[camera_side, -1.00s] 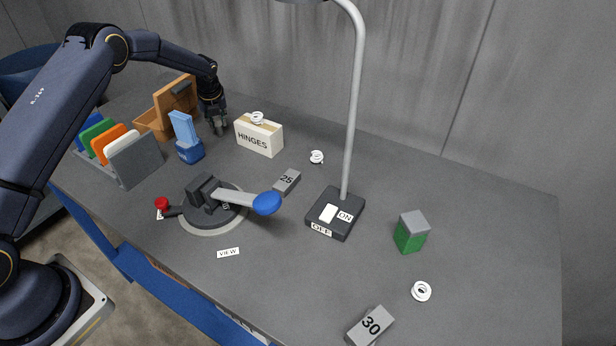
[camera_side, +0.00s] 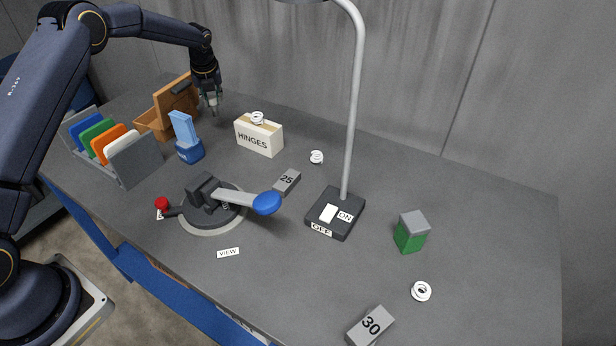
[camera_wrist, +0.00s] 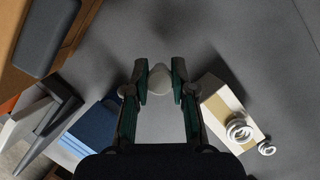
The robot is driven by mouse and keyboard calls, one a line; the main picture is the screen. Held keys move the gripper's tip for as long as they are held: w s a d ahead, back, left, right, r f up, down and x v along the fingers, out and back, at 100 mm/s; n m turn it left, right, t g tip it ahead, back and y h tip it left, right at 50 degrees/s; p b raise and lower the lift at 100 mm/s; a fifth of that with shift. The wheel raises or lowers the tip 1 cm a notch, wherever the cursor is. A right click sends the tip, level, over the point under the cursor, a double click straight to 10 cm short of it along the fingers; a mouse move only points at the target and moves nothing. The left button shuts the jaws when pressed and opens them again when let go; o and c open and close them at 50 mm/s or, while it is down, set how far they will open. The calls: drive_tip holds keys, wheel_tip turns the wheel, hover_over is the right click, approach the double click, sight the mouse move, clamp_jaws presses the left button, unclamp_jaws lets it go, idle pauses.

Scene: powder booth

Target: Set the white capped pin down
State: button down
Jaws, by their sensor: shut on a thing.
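The white capped pin (camera_wrist: 160,77) shows in the wrist view as a pale, rounded end between my fingertips. My gripper (camera_wrist: 159,82) is shut on it. In the side view my gripper (camera_side: 211,109) points down above the back left of the table, between the open wooden box and the HINGES box. It appears to be off the table top. The pin is too small and too covered by the fingers to make out clearly in the side view.
The wooden box (camera_side: 150,125) and a blue holder (camera_side: 190,153) stand left of my gripper. The HINGES box (camera_side: 258,139), with a white coil (camera_side: 257,117) on top, stands right. A lamp (camera_side: 335,214) stands mid-table. Bare table lies behind the HINGES box.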

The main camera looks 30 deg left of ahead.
sight(210, 98)
drive_tip(key=r, duration=0.8)
drive_tip(key=shift+s+a, duration=0.15)
drive_tip(key=shift+s, duration=0.15)
drive_tip(key=s, duration=2.6)
drive_tip(key=f, duration=1.5)
drive_tip(key=shift+w, duration=0.3)
drive_tip(key=shift+f, duration=0.2)
drive_tip(key=c, duration=1)
unclamp_jaws()
drive_tip(key=shift+o, duration=0.2)
drive_tip(key=shift+r, duration=0.15)
